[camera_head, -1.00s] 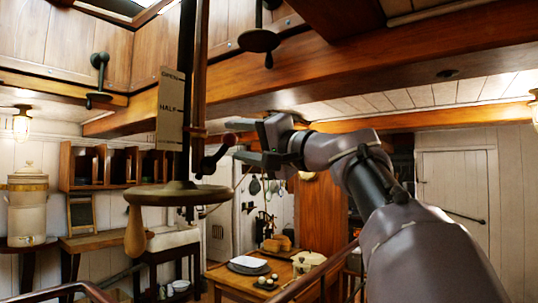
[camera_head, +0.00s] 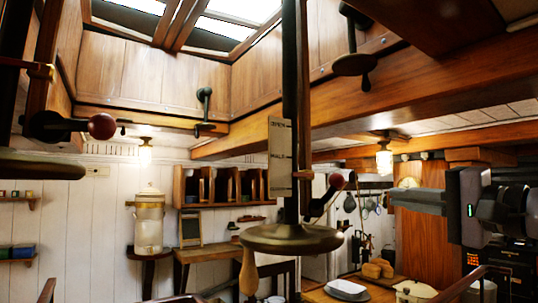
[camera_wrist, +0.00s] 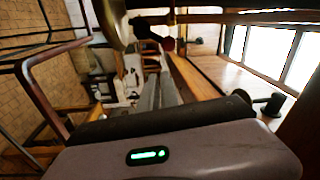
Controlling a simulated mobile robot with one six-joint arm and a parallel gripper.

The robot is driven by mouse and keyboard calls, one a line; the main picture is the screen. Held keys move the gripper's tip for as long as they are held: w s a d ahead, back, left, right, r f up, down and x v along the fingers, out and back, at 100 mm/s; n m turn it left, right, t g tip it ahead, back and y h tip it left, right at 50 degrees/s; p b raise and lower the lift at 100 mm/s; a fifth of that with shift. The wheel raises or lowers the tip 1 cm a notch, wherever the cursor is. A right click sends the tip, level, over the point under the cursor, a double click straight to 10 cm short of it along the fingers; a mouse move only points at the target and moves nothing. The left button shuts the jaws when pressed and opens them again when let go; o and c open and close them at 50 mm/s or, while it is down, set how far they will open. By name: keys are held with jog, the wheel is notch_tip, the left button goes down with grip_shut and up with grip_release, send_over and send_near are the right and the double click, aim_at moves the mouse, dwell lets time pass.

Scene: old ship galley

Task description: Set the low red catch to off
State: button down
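Two levers with dark red round knobs show in the head view. One red knob (camera_head: 103,126) is near, at the upper left. The other red knob (camera_head: 337,181) is lower, at the side of the central dark column, just above a round brass plate (camera_head: 290,238). I cannot tell for sure which is the low red catch. My gripper (camera_head: 392,201) is at the right, pointing left, apart from both knobs, with nothing seen in it. In the wrist view its grey fingers (camera_wrist: 158,90) lie close together, and a red knob (camera_wrist: 169,44) shows beyond them.
A wooden handle (camera_head: 248,272) hangs under the brass plate. Dark fittings hang from the beam and panel above. Railings (camera_head: 474,283) run low at the right. A table with dishes stands behind.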

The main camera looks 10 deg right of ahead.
aim_at(326, 195)
jog(key=w+d+r+m+g+y+p, duration=0.15)
jog(key=d+m+p, duration=0.25)
jog(key=p, duration=0.5)
jog(key=w+a+m+p, duration=0.1)
jog(key=w+a+p, duration=0.25)
jog(key=w, duration=0.55)
jog(key=a+b, duration=0.1)
jog(key=a+r+n+b, duration=0.1)
jog(key=a, duration=0.1)
jog(key=s+a+n+b, duration=0.1)
jog(key=a, duration=0.1)
jog(key=shift+r, duration=0.3)
